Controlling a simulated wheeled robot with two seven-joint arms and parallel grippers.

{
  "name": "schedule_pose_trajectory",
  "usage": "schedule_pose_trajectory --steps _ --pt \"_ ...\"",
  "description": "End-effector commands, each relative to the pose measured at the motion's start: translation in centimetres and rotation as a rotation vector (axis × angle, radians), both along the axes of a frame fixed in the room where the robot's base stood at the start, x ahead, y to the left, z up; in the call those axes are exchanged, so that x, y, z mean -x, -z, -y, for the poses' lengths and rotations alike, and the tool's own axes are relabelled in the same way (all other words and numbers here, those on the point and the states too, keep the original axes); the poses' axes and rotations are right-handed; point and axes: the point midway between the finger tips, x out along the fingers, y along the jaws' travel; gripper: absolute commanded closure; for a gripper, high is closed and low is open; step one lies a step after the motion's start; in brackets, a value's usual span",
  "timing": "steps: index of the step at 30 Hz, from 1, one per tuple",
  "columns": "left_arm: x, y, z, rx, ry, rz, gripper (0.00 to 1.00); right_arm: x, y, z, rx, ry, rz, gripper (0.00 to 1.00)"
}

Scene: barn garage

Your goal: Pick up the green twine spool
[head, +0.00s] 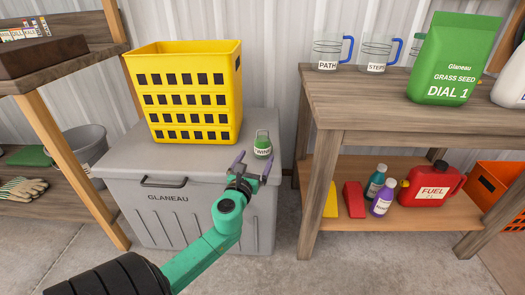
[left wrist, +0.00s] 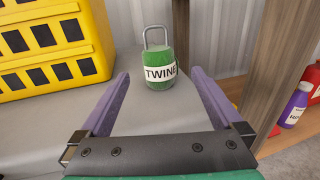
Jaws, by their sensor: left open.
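The green twine spool (head: 262,142) stands upright on the lid of the grey chest (head: 190,174), near its right end. It is green with a white "TWINE" label and a grey loop handle on top. In the left wrist view the spool (left wrist: 158,62) is ahead, between the lines of the two fingers and beyond their tips. My left gripper (head: 254,166) is open and empty, just in front of the spool and apart from it. Its purple fingers (left wrist: 158,82) point toward the spool in the left wrist view. My right gripper is not seen.
A yellow crate (head: 192,100) stands on the chest to the left of the spool. A wooden bench (head: 370,105) is close on the right, with a grass seed bag (head: 452,58) and mugs on top. Its lower shelf holds a red fuel can (head: 430,186) and bottles.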

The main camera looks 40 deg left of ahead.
Motion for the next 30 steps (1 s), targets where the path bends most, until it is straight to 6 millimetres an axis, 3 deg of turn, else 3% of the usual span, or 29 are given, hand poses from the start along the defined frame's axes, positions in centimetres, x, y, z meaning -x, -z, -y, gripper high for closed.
schedule_pose_trajectory --steps 3,14,22,27,29,30 --pt "-2.5 0.2 -1.1 0.001 0.0 0.003 0.0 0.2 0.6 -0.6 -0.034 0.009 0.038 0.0" --pt "-7.6 0.3 -3.7 0.005 -0.001 0.002 0.0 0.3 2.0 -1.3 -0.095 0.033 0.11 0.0" --pt "-8.2 0.2 -4.0 0.006 0.001 -0.001 0.0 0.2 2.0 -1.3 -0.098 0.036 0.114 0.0" --pt "-8.1 0.2 -4.0 0.006 0.0 -0.001 0.65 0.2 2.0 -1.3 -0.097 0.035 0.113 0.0" --pt "-8.1 0.2 -4.0 0.006 0.0 -0.002 0.88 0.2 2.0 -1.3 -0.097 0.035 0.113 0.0" --pt "-8.1 0.2 -4.0 0.006 0.0 -0.001 0.93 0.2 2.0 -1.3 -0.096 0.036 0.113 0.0"
